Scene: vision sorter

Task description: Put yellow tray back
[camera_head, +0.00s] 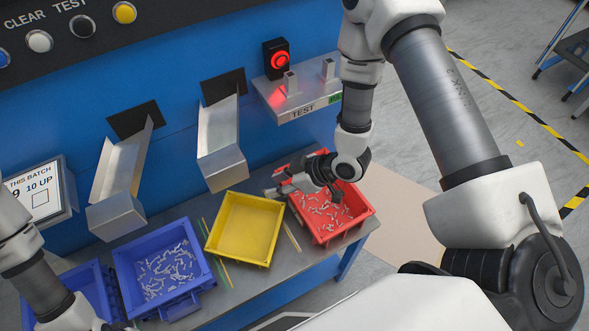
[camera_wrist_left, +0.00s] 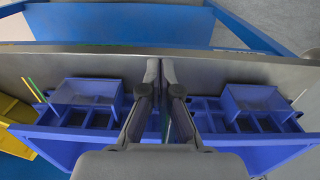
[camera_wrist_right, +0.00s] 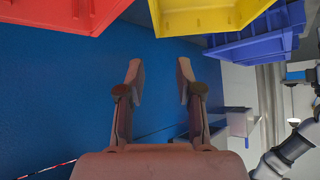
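The yellow tray (camera_head: 232,255) stands on the grey bench between a blue tray and a red tray. It looks empty. It also shows at the top of the right wrist view (camera_wrist_right: 205,22). My right gripper (camera_head: 276,184) is over the back left corner of the red tray, its fingers pointing left, near the yellow tray's back right corner. The right wrist view shows its fingers (camera_wrist_right: 160,75) apart with nothing between them. My left arm is at the lower left, its gripper mostly out of the head view. In the left wrist view the left fingers (camera_wrist_left: 161,70) are together over blue trays.
The red tray (camera_head: 360,215) and the blue tray (camera_head: 190,297) hold many small metal parts. Two metal chutes (camera_head: 222,165) hang above the bench's back.

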